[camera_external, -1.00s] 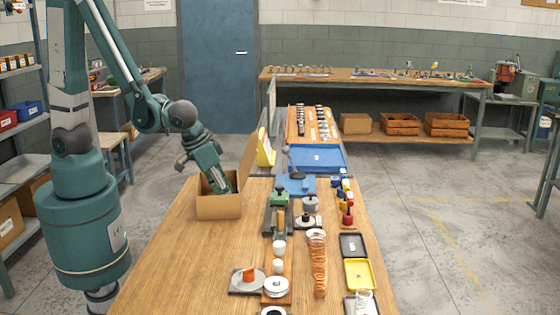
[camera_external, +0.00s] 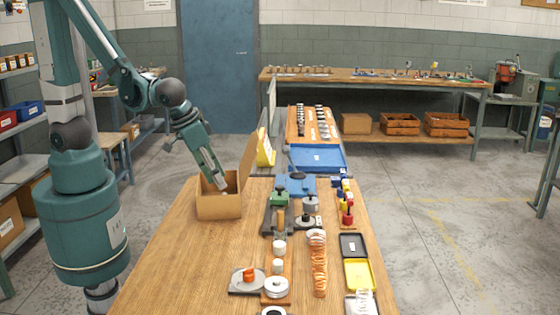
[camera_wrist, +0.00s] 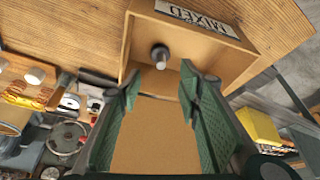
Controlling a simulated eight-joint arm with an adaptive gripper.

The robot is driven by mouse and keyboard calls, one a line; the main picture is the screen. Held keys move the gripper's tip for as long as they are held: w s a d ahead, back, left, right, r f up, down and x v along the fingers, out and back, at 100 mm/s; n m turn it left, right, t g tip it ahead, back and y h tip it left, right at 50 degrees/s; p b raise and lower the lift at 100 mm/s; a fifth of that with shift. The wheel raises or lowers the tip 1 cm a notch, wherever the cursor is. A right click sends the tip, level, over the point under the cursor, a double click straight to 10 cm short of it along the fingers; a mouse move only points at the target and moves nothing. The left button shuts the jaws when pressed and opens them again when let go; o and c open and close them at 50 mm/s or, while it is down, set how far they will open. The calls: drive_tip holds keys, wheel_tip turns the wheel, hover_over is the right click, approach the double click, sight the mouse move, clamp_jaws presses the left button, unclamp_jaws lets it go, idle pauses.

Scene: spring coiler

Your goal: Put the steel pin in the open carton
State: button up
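The open carton (camera_external: 218,207) stands on the wooden bench near its left edge, its tall flap raised on the right. In the wrist view the carton (camera_wrist: 155,140) shows its inside and a label on one wall. The steel pin (camera_wrist: 160,57) is inside the carton, against or near the labelled wall, with its round head facing the camera. In the external view the carton wall hides the pin. My gripper (camera_external: 219,183) is at the carton's mouth. In the wrist view my gripper (camera_wrist: 160,82) is open, its green fingers apart and empty, with the pin beyond the fingertips.
A yellow bin (camera_external: 265,149) stands behind the carton flap. Right of the carton are a green-topped fixture (camera_external: 279,197), a copper spring (camera_external: 318,262), and black (camera_external: 353,245) and yellow (camera_external: 359,274) trays. The bench front left of these is clear.

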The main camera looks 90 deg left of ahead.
drive_tip(key=shift+p+v, duration=0.5)
drive_tip(key=shift+v, duration=1.85)
drive_tip(key=shift+r, duration=0.1)
drive_tip(key=s+a+r+m+t+h, duration=0.1)
drive_tip(key=s+r+m, duration=0.1)
drive_tip(key=r, duration=0.5)
drive_tip(key=s+a+r+m+t+h, duration=0.1)
drive_tip(key=s+r+m+t, duration=0.1)
drive_tip(key=r, duration=0.6)
drive_tip(key=shift+s+a+m, duration=0.3)
drive_tip(key=shift+s+m, duration=0.4)
drive_tip(key=shift+s, duration=0.6)
drive_tip(key=shift+f, duration=0.1)
drive_tip(key=shift+f+b, duration=0.8)
drive_tip(key=shift+b, duration=0.15)
